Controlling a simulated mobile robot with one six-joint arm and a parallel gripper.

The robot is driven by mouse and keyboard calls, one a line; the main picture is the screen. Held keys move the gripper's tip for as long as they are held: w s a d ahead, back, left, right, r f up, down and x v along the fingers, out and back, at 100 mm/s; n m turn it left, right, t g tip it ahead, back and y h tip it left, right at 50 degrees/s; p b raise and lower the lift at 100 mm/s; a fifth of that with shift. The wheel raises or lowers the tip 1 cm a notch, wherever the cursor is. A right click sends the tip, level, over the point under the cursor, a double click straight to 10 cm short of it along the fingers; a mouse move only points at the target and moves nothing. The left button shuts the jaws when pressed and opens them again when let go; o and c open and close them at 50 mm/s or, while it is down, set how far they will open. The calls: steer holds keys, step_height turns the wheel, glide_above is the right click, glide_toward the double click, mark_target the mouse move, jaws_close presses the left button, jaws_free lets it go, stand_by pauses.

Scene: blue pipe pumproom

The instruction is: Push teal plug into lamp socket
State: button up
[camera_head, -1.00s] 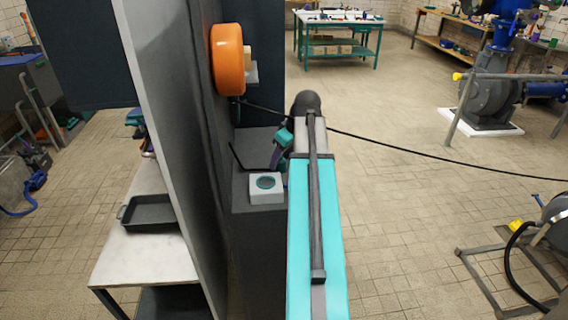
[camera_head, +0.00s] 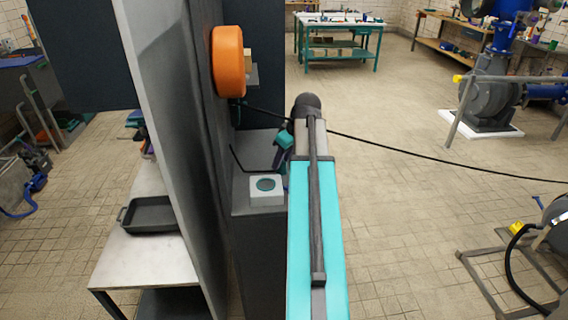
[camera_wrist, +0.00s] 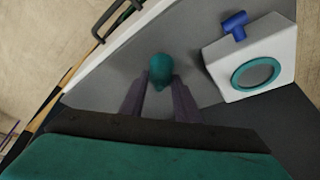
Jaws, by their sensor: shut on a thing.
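The teal plug (camera_wrist: 160,71) is between the tips of my gripper (camera_wrist: 160,88), which is shut on it. The lamp socket is a white box (camera_wrist: 222,78) with a teal ring (camera_wrist: 256,75) around a grey round face. It stands right of the plug in the wrist view, and the plug is apart from it. My gripper (camera_head: 278,160) is just behind the box there, partly hidden by my arm. The plug is not clear in that view.
A blue T-shaped handle (camera_wrist: 236,24) is at the white box. A tall grey panel (camera_head: 175,120) stands left of the ledge, with an orange reel (camera_head: 228,62) above. A black cable (camera_head: 430,157) runs right. A dark tray (camera_head: 150,214) lies on a side table.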

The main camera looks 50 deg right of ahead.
steer(key=shift+r, duration=0.15)
steer(key=shift+r+b, duration=0.4)
steer(key=shift+r, duration=0.65)
steer(key=s+d+r+b, duration=0.1)
steer(key=s+d, duration=0.2)
steer(key=s, duration=0.4)
steer(key=s+d+r+b, duration=0.1)
steer(key=s+d+b, duration=0.1)
steer(key=s, duration=0.6)
steer(key=shift+d+r, duration=0.35)
steer(key=shift+d, duration=0.15)
steer(key=shift+w, duration=0.1)
